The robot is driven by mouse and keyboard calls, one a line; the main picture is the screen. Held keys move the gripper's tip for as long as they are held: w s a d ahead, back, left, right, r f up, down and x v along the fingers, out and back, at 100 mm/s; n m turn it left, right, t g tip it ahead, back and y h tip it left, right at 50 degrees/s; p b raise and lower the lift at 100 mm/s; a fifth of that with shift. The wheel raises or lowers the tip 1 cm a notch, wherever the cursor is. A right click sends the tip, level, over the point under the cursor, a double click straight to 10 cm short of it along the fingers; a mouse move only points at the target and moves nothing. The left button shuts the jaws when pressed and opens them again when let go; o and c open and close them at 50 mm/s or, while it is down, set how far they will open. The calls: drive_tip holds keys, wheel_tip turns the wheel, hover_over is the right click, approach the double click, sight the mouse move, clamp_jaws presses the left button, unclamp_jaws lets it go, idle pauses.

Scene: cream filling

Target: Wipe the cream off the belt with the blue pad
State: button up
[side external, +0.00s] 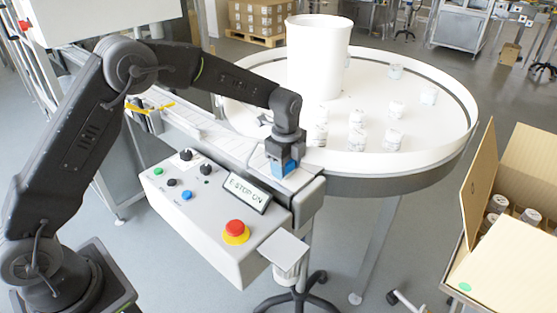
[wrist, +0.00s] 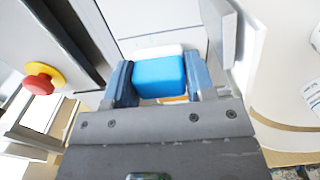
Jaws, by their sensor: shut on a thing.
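My gripper (side external: 283,158) is over the near end of the belt, pointing down. It is shut on the blue pad (side external: 284,168), which sits low between the fingers. In the wrist view the blue pad (wrist: 160,76) fills the gap between the two fingers of my gripper (wrist: 159,82). A white strip shows along the pad's far edge; I cannot tell whether it is cream or part of the pad. The pale belt (side external: 225,143) runs from upper left down to the gripper. No cream stands out clearly on the pale belt. Whether the pad touches the belt is hidden.
A control box (side external: 215,215) with a red emergency button (side external: 236,231) stands in front of the belt. A round white turntable (side external: 430,120) with several small jars and a tall white cylinder (side external: 318,60) lies behind. An open cardboard box (side external: 520,180) holding jars is at right.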

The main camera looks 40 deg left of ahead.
drive_tip(key=shift+d, duration=0.95)
drive_tip(key=shift+a, duration=2.75)
drive_tip(key=shift+a+r, duration=0.15)
wheel_tip(320, 180, up, 8)
drive_tip(key=shift+s, duration=0.1)
